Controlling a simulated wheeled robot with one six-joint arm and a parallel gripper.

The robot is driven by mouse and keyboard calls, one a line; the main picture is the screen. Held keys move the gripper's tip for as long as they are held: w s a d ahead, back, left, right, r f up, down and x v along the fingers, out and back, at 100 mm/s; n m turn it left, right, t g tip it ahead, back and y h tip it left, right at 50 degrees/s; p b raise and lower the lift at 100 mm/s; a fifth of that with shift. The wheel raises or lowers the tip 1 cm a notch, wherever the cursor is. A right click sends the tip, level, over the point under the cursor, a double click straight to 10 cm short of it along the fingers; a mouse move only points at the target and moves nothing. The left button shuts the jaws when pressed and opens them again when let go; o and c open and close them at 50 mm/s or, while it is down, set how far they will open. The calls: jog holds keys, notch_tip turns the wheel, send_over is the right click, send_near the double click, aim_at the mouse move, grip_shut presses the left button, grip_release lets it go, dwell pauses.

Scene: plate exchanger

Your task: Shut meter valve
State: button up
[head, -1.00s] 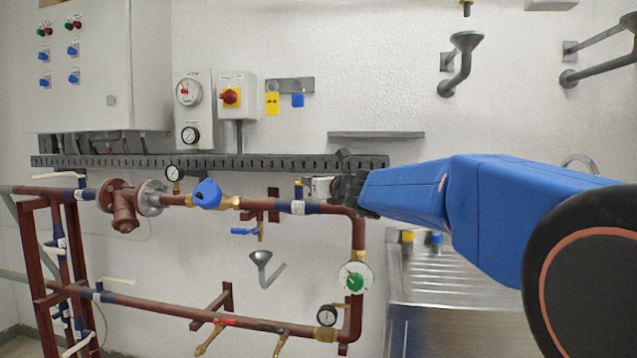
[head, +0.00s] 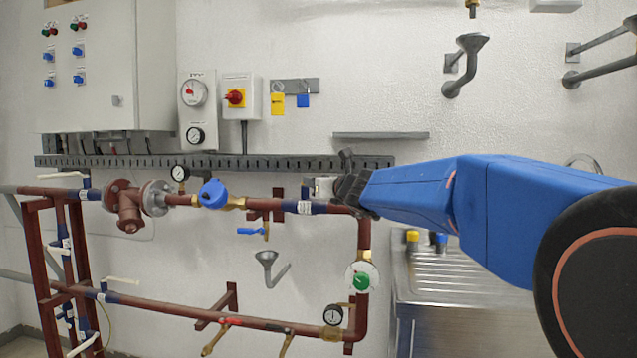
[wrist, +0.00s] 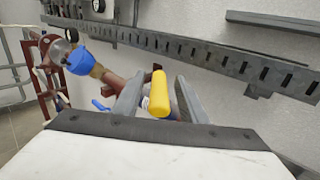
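The blue round meter (head: 213,194) sits on the brown upper pipe. A valve with a yellow handle (wrist: 161,74) stands on that pipe to the right of the meter, and I take it for the meter valve. In the head view my gripper (head: 322,187) is just above the pipe, beside this valve and partly hiding it. In the wrist view my gripper (wrist: 160,82) is open, with one finger on each side of the yellow handle. I cannot tell whether a finger touches it. The meter also shows in the wrist view (wrist: 78,60).
A slotted grey rail (head: 215,161) runs along the wall behind the pipe. A blue-handled valve (head: 252,231) hangs below the pipe. A green-and-white round fitting (head: 362,280) is on the vertical pipe. A steel sink (head: 450,285) stands at the right.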

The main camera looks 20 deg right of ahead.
jog(key=shift+s, duration=0.1)
jog(key=s, duration=1.7)
jog(key=shift+s, duration=0.1)
jog(key=shift+d, duration=0.1)
grip_shut()
jog(key=w+d+n+y, duration=0.45)
jog(key=d+n, duration=0.55)
jog(key=n, duration=1.1)
jog(key=w+a, duration=0.6)
jog(key=w, duration=0.4)
jog(key=shift+a+f+g, duration=0.2)
jog(key=shift+a+g, duration=0.1)
jog(key=shift+a, duration=0.1)
